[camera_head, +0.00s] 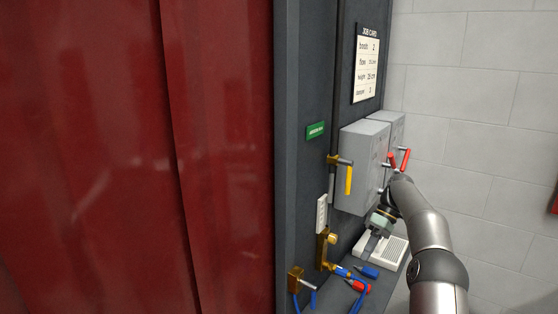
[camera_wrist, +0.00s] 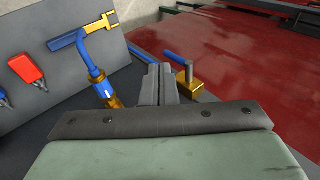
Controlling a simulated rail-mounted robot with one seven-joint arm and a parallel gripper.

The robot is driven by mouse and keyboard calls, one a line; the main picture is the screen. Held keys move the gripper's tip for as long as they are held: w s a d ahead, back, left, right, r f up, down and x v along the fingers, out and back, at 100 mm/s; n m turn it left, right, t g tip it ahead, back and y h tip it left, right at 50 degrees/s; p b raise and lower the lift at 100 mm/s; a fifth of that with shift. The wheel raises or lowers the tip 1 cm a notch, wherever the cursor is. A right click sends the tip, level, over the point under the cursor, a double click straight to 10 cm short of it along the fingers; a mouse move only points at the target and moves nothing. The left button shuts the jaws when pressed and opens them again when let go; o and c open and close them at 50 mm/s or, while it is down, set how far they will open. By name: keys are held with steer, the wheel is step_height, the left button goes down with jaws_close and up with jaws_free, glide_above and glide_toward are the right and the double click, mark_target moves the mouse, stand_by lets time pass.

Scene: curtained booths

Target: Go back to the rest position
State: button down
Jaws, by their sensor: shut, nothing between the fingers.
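My gripper shows in the wrist view (camera_wrist: 160,85), its two grey fingers together with nothing between them. In the head view my arm reaches in from the lower right, and my gripper (camera_head: 368,243) is low, in front of the grey boxes and over the white ribbed unit. I cannot tell whether the fingers touch anything. No marker of the rest position shows.
Two grey boxes with levers (camera_head: 362,150) hang on the dark panel, close to my arm. The white ribbed unit (camera_head: 395,250) is below. A red clip (camera_wrist: 25,68) lies left in the wrist view. A red curtain (camera_head: 130,150) fills the left side. The grey block wall (camera_head: 480,110) is bare.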

steer(key=s+a+r+m+t+h, duration=0.1)
steer(key=s+a+r+m+h, duration=0.1)
steer(key=s+a+r, duration=0.3)
steer(key=s+a+r+m+t+h, duration=0.1)
steer(key=s+a+r+m+h, duration=0.1)
steer(key=s+a, duration=0.4)
steer(key=s+f+m+t+h, duration=0.1)
steer(key=s+f, duration=0.3)
steer(key=s, duration=0.9)
steer(key=s+f+m+t+h+b, duration=0.1)
steer(key=s+f+m+t, duration=0.1)
steer(key=s, duration=1.2)
steer(key=f+m, duration=0.1)
steer(key=m, duration=0.1)
steer(key=shift+s+f+m+b, duration=0.15)
steer(key=shift+f+m+b, duration=0.15)
steer(key=shift+f, duration=0.1)
